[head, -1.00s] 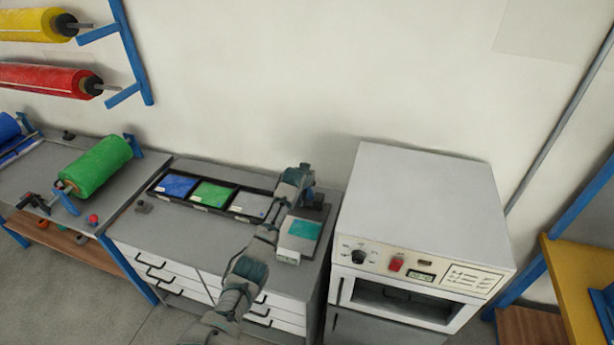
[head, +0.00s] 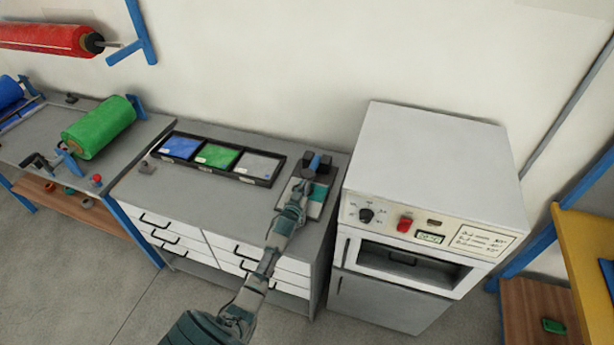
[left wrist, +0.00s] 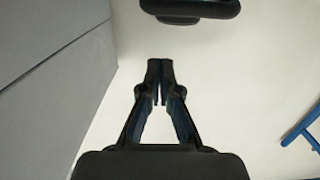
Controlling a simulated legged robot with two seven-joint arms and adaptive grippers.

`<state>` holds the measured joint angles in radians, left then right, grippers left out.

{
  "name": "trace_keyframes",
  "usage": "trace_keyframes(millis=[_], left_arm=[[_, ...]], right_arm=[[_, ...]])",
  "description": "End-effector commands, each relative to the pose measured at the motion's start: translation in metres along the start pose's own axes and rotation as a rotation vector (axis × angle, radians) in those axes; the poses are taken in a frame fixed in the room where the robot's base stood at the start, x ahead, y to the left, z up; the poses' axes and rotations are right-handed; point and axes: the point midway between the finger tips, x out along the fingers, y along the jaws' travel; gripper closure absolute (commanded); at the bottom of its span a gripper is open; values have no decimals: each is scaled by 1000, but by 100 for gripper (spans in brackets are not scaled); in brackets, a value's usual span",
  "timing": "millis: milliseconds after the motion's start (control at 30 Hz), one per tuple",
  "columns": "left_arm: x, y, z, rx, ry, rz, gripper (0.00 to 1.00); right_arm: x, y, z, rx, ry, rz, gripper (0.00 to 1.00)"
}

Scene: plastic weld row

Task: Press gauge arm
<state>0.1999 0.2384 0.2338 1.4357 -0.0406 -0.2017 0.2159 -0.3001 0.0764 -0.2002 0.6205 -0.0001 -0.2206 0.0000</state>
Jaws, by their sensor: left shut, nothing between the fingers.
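The gauge (head: 312,210) stands on the grey cabinet top, just left of the oven. It has a pale base, a teal piece (head: 319,191) on it, and a dark upper part with a blue piece (head: 314,163) at the back. My left gripper (head: 301,188) is over the gauge's left side and hides part of it. In the left wrist view its fingers (left wrist: 160,64) are together and empty. A dark rounded bar (left wrist: 190,9) lies beyond the fingertips, apart from them in the picture; I cannot tell if it is the gauge arm. My right gripper is out of view.
A white oven (head: 425,165) stands close on the right. A black tray (head: 262,181) with blue, green and grey samples lies left of the gauge. A green roll (head: 98,128) is on the left bench.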

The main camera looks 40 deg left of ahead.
Motion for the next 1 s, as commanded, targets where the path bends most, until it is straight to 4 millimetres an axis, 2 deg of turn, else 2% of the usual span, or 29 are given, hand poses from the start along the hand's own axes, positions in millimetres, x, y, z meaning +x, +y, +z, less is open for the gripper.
trace_keyframes(millis=[100,333,833,1000], left_arm=[[-3,-1,18,-1,-3,-1,100],[-5,-1,33,-1,-2,-1,100],[-6,0,37,0,-2,-1,100],[-8,-1,37,-1,-2,-1,100]], right_arm=[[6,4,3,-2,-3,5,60],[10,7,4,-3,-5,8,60],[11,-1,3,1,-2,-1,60],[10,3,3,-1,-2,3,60]])
